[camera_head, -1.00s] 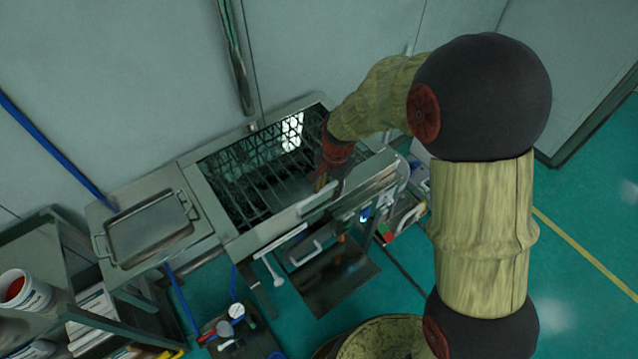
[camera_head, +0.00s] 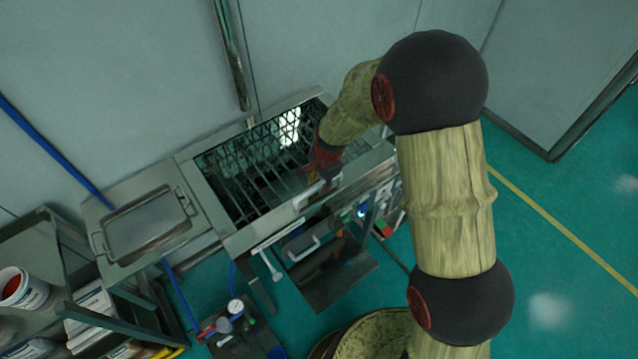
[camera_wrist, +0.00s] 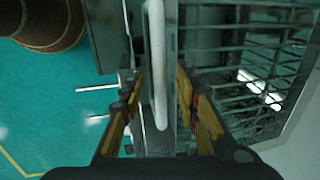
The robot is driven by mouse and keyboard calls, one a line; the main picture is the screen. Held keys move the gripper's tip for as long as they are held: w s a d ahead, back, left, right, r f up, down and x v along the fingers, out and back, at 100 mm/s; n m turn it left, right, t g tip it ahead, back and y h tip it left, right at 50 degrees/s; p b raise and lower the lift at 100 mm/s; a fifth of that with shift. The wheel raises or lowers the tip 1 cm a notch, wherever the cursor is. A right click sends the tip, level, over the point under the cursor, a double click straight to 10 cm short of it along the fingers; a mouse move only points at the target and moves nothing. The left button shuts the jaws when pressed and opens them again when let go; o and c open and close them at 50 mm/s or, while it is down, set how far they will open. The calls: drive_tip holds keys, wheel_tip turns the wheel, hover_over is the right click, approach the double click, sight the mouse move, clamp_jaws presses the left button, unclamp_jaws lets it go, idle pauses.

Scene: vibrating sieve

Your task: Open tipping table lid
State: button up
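The tipping table (camera_head: 225,215) is a metal station against the wall. Its opening shows a dark metal grate (camera_head: 260,175). In the wrist view, the grate (camera_wrist: 265,85) lies right of the table's front edge. A pale bar handle (camera_wrist: 157,50) runs along that edge and also shows in the head view (camera_head: 307,198). My gripper (camera_wrist: 158,88) is open, with one finger on each side of the handle. No closing contact shows. In the head view, my gripper is at the front edge, partly hidden by my wrist. Which panel is the lid is unclear.
A shallow metal tray (camera_head: 150,226) lies on the side surface at left. A shelf (camera_head: 65,285) with a white bucket (camera_head: 22,288) stands at lower left. A lower handle (camera_head: 303,250) is below the front edge. Green floor is open at right.

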drive_tip(key=shift+f, duration=0.1)
drive_tip(key=shift+c, duration=1)
clamp_jaws()
